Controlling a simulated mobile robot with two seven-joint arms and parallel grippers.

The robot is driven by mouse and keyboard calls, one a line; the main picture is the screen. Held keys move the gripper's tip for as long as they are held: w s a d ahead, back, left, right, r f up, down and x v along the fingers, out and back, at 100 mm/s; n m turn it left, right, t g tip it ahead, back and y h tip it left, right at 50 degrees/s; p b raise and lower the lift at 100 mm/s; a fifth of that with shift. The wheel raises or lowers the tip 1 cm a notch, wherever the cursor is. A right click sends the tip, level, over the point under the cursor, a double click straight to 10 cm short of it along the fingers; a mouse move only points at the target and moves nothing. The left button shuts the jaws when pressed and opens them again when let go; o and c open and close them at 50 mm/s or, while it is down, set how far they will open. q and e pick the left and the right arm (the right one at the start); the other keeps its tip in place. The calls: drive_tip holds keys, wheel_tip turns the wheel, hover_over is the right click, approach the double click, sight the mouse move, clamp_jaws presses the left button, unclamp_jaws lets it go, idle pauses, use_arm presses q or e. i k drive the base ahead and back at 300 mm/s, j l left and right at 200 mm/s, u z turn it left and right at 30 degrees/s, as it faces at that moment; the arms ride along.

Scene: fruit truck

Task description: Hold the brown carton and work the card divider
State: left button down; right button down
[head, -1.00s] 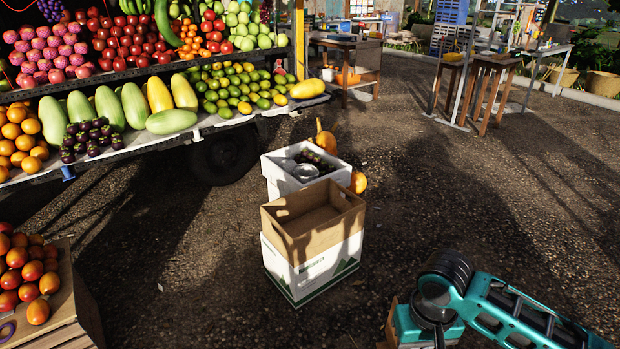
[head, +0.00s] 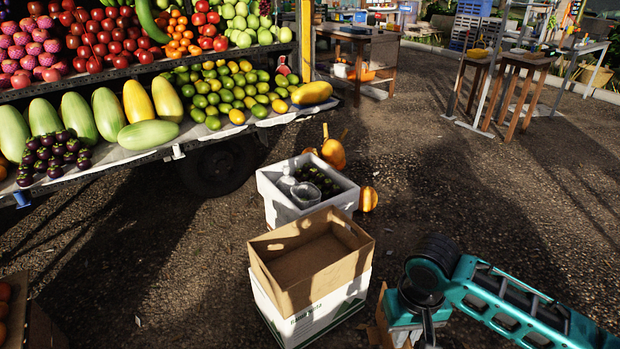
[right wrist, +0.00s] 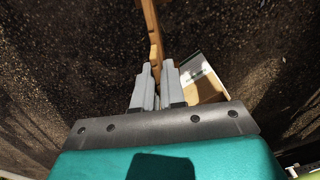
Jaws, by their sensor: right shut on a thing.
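The open brown carton (head: 288,276) stands upright on a white box with green marks (head: 308,324), low in the middle of the head view. It looks empty. My right gripper (right wrist: 157,75) is shut on a thin brown card piece (right wrist: 151,25), seen nearly edge-on, which looks like the card divider. In the head view, part of this brown piece (head: 381,318) shows beside my right wrist, to the right of the carton and apart from it. The fingertips are hidden there. The boxes also show right of the fingers in the right wrist view. My left gripper is not in view.
A white crate (head: 275,202) with dark fruit and a clear tub stands just behind the carton. Orange gourds (head: 333,153) lie beside it. The fruit truck's shelf (head: 130,158) fills the upper left. Tables (head: 512,85) stand far right. The ground to the right is clear.

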sight(311, 270)
drive_tip(key=i+l+u, duration=0.1)
drive_tip(key=i+l, duration=0.15)
drive_tip(key=i, duration=0.25)
drive_tip(key=i+l, duration=0.35)
drive_tip(key=i+l+u, duration=0.15)
drive_tip(key=i+l, duration=0.15)
drive_tip(key=i, duration=0.25)
